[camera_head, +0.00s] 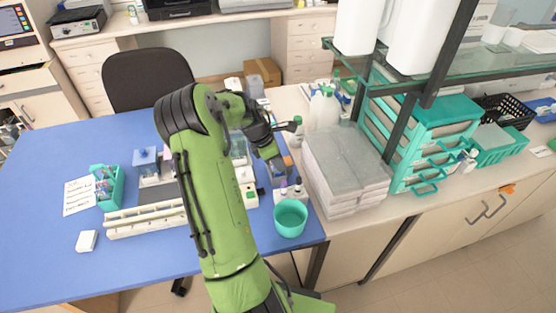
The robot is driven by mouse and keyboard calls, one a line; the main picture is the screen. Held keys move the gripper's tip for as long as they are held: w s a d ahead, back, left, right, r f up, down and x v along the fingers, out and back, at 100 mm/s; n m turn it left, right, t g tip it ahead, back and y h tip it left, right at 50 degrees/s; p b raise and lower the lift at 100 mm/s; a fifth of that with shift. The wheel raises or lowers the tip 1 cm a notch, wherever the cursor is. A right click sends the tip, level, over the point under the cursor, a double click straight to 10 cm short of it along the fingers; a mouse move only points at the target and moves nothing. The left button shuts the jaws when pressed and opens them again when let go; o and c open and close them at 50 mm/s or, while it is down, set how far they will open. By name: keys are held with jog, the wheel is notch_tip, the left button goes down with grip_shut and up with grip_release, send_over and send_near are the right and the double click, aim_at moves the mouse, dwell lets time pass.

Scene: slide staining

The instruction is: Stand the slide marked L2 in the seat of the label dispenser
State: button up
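My gripper (268,153) is dark and hangs over the right part of the blue table, at the end of my green arm. Its fingers are too small and partly hidden, so I cannot tell whether they are open or hold anything. A teal rack (118,192) with small upright items stands at the left of the table. I cannot make out the slide marked L2; no marking is legible. A small white device with a green spot (249,193) stands just below my gripper and may be the label dispenser. Its seat cannot be made out.
A teal cup (291,218) stands at the blue table's (40,245) right front corner. A long white rack (140,222), a small white block (87,241) and a written sheet (78,197) lie to the left. Stacked grey-topped boxes (345,165) and bottles crowd the right counter.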

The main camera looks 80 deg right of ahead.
jog(key=shift+o, duration=1)
jog(key=p+v, duration=0.2)
jog(key=v, duration=1.3)
jog(key=shift+r, duration=0.35)
jog(key=shift+w, duration=0.1)
